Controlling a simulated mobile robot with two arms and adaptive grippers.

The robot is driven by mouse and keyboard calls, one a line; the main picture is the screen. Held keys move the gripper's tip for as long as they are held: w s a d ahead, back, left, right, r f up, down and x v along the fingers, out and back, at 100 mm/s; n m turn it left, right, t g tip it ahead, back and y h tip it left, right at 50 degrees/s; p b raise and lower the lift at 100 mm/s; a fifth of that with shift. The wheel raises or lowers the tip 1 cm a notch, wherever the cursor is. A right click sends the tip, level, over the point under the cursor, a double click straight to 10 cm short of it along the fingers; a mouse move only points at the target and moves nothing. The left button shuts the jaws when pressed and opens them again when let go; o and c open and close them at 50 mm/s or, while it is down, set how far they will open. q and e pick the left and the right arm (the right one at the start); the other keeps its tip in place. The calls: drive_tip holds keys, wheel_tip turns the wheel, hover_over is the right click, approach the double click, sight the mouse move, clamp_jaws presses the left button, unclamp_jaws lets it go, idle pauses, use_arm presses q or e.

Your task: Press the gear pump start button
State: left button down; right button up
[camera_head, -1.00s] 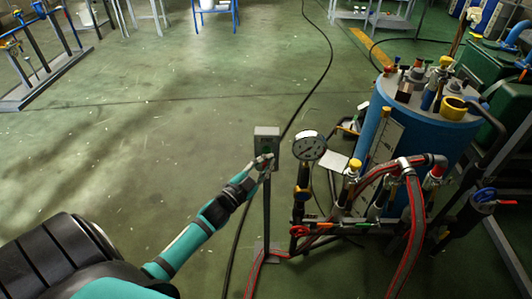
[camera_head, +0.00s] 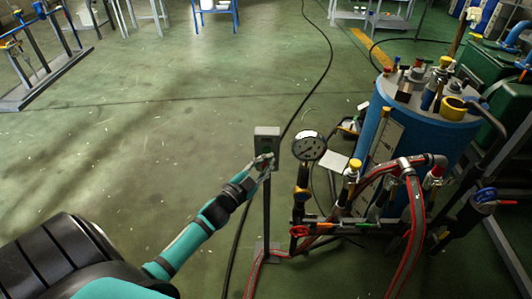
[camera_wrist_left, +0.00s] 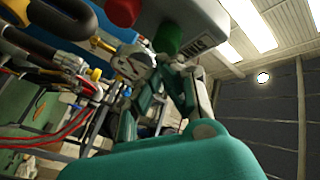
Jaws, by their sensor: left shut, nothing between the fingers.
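The control box (camera_head: 267,132) is a small grey box on a thin dark stand, left of the pressure gauge. In the left wrist view the box (camera_wrist_left: 190,22) fills the top, with a green button (camera_wrist_left: 168,40) and a red button (camera_wrist_left: 122,12) on its face. My left gripper (camera_head: 265,161) is shut and empty at the lower front of the box. In the left wrist view its fingertips (camera_wrist_left: 165,68) are just below the green button; I cannot tell whether they touch it. My right gripper is not in view.
A round gauge (camera_head: 309,146) on piping stands right of the box. Red hoses (camera_head: 415,215) and a blue tank (camera_head: 417,130) with fittings fill the right side. A black cable crosses the floor behind the stand. The green floor (camera_head: 150,130) to the left is mostly clear.

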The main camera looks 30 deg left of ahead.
use_arm(q)
drive_tip(key=shift+w+a, duration=0.2)
drive_tip(key=shift+w, duration=0.1)
drive_tip(key=shift+w+a, duration=0.1)
drive_tip(key=shift+w, duration=0.1)
idle(0.5)
drive_tip(key=shift+s, duration=0.1)
drive_tip(key=shift+s+d+p, duration=0.3)
drive_tip(key=shift+s+d, duration=0.05)
drive_tip(key=shift+s, duration=0.15)
drive_tip(key=s+d+p, duration=0.1)
drive_tip(key=s+d, duration=0.1)
drive_tip(key=s, duration=0.1)
drive_tip(key=s+d+p, duration=0.1)
drive_tip(key=s, duration=0.1)
drive_tip(key=shift+p, duration=0.3)
idle(0.8)
